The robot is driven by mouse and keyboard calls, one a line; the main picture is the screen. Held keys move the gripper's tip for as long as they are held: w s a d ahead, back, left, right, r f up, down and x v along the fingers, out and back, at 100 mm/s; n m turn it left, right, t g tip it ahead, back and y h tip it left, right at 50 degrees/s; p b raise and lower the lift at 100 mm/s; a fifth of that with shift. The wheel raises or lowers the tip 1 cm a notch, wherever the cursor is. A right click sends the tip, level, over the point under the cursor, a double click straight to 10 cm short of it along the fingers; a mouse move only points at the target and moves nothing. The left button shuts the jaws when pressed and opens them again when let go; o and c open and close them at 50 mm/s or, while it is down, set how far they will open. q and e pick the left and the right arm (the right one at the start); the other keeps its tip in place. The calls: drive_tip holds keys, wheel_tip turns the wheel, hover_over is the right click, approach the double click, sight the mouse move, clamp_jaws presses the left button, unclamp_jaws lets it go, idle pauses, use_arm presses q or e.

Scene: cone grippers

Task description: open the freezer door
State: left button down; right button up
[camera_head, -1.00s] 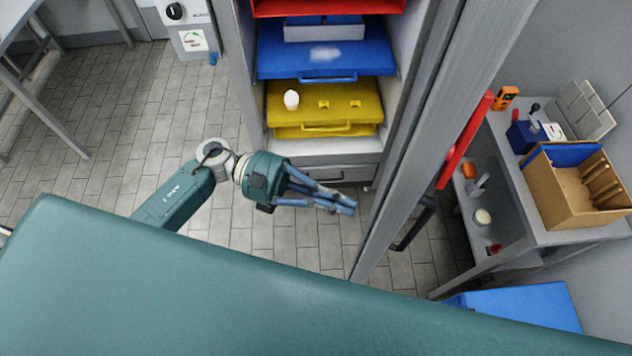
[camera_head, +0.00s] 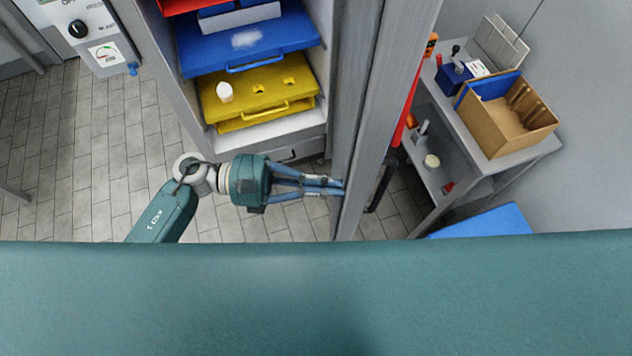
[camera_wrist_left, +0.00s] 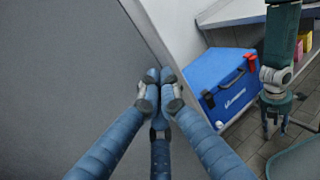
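The freezer door (camera_head: 362,120) stands ajar in the head view, seen nearly edge-on, with a dark handle (camera_head: 381,185) on its right, outer side. My left gripper (camera_head: 340,187) is shut and empty, its fingertips at the door's inner side near the edge; they appear to touch it. In the left wrist view the blue fingers (camera_wrist_left: 160,78) meet at the tips in front of a large grey surface (camera_wrist_left: 70,70), which seems to be the door. A teal arm, likely my right one (camera_wrist_left: 278,70), shows at the right there; its finger state is unclear.
A workbench with a cardboard box (camera_head: 505,118) stands right of the door. A blue box (camera_head: 485,222) lies below it. Tiled floor is clear at left.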

use_arm(q)
drive_tip(key=w+d+b, duration=0.2)
drive_tip(key=d+b, duration=0.6)
drive_tip(key=d, duration=1.8)
drive_tip(key=shift+a, duration=0.1)
